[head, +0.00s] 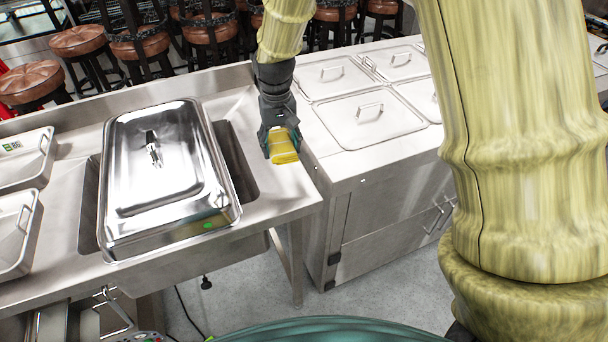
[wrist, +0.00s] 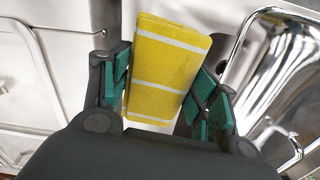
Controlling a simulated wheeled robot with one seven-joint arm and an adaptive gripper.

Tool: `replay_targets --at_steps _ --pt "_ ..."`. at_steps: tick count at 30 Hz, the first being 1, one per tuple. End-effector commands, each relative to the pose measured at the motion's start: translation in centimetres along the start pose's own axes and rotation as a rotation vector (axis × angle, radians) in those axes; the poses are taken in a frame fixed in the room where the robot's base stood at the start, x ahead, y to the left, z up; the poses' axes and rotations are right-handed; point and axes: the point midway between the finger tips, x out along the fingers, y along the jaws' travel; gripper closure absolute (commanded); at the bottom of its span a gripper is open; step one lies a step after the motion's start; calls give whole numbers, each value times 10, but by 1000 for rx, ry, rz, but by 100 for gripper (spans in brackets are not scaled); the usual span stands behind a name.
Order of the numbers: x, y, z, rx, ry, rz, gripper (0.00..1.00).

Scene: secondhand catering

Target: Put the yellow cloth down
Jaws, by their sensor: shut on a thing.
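The yellow cloth (head: 284,146) is a folded block, with white stripes in the wrist view (wrist: 165,75). My gripper (head: 281,143) is shut on it, with a teal-padded finger on each side of the cloth in the wrist view. The gripper points down over the right end of the steel sink counter (head: 272,190), just right of the basin. I cannot tell whether the cloth touches the counter.
A lidded steel chafing dish (head: 165,160) sits across the sink basin (head: 235,165), left of my gripper. A steel unit with handled lids (head: 358,118) stands to the right. Steel pans (head: 22,160) lie at far left. Brown stools (head: 80,42) stand behind.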

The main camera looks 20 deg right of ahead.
Motion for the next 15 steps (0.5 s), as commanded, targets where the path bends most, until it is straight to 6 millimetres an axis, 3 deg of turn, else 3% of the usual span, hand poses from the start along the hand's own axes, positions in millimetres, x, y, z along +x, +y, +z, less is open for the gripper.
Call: replay_targets --at_steps 6,15 --pt "14 7 11 -141 -1 -1 75" --pt "53 8 12 -147 -3 -1 75"
